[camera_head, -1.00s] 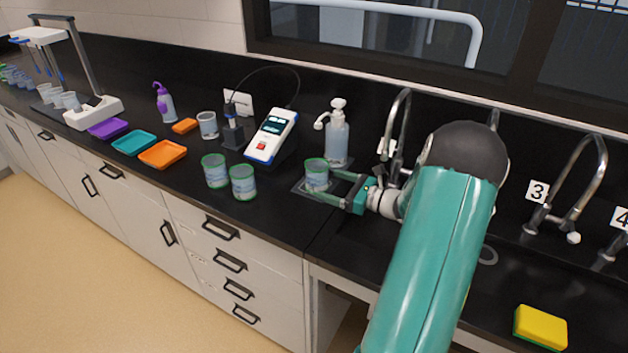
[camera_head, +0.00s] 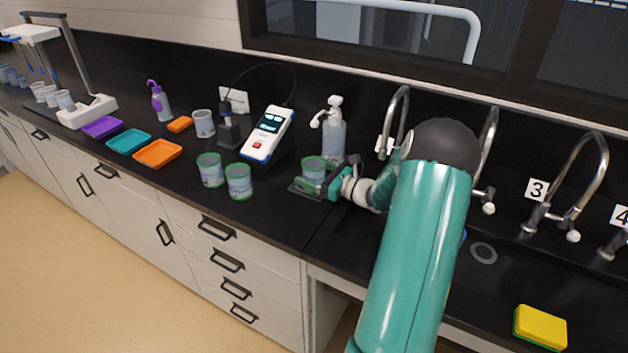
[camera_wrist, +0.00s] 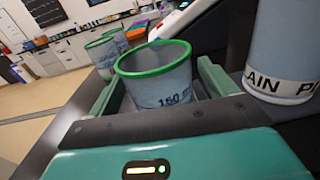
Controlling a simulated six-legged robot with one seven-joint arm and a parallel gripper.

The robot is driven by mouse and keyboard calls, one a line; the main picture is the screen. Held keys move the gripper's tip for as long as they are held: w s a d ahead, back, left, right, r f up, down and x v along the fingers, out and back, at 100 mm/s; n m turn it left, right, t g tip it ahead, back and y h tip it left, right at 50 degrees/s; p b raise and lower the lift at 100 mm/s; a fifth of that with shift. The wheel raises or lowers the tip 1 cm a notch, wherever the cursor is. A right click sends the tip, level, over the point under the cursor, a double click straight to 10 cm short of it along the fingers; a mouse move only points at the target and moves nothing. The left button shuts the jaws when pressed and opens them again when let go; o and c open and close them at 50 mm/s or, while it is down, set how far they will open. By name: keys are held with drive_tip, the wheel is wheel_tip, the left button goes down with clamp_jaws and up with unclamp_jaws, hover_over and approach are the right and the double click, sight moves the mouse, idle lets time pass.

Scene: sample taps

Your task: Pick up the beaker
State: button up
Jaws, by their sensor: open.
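In the wrist view the beaker (camera_wrist: 157,80) shows a "150 ml" mark and stands upright between my two fingers. My gripper (camera_head: 318,183) is open around it, one finger on each side, low near its base. In the wrist view the gripper (camera_wrist: 165,92) shows some gap at the fingers; whether they touch the glass I cannot tell.
Two more green-rimmed beakers (camera_head: 210,170) (camera_head: 239,181) stand to the left. A soap dispenser (camera_head: 333,136) stands close behind the beaker, and a white and blue meter (camera_head: 268,133) is behind left. Taps (camera_head: 394,125) rise at the right, and a yellow sponge (camera_head: 540,326) lies front right.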

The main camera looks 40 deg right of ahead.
drive_tip(key=c, duration=1.1)
drive_tip(key=shift+r, duration=0.2)
